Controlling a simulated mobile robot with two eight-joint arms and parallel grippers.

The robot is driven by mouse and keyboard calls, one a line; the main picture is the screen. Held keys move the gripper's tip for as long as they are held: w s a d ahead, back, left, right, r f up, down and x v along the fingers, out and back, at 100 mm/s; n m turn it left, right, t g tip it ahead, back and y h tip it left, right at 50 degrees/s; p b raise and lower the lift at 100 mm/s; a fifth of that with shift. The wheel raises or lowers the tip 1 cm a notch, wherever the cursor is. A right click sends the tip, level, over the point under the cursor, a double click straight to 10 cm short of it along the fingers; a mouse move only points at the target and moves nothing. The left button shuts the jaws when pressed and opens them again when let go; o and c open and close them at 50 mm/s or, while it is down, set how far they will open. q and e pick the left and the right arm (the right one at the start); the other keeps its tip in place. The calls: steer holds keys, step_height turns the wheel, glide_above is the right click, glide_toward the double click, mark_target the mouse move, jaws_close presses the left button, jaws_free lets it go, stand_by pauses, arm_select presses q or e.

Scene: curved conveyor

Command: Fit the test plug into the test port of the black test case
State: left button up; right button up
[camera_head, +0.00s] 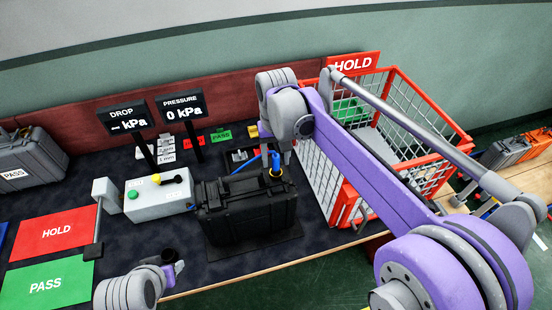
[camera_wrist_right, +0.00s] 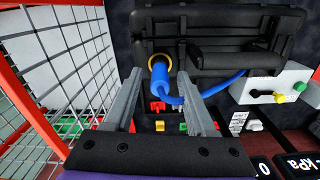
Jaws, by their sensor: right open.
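The black test case (camera_head: 248,208) stands closed on the dark mat. The brass ring of its test port (camera_head: 277,172) is at its right end; the right wrist view shows the ring (camera_wrist_right: 153,60) too. The blue test plug (camera_head: 275,158) stands at the ring, its lower end apparently inside; depth is unclear. In the right wrist view the plug (camera_wrist_right: 160,82) trails a blue cable. My right gripper (camera_wrist_right: 160,72) is open, its fingers on either side of the plug with visible gaps. My left gripper (camera_head: 178,268) is at the front edge, its jaws unclear.
An orange-red HOLD crate (camera_head: 343,205) stands close right of the case. A grey control box (camera_head: 158,197) with buttons is to its left. Red HOLD (camera_head: 54,234) and green PASS (camera_head: 47,286) pads lie at left. The pressure display (camera_head: 181,106) reads 0 kPa.

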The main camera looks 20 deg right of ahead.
step_height(320, 180, up, 11)
steer(key=s+d+f+t, duration=0.2)
steer(key=s+f+t, duration=0.1)
steer(key=s+f, duration=0.5)
steer(key=s+d+f+n+t, duration=0.1)
steer(key=s+d+f+t, duration=0.1)
steer(key=s+f, duration=0.7)
steer(key=shift+s+d+f+t+p, duration=0.25)
steer(key=shift+s+d+t+p, duration=0.15)
steer(key=shift+s, duration=0.45)
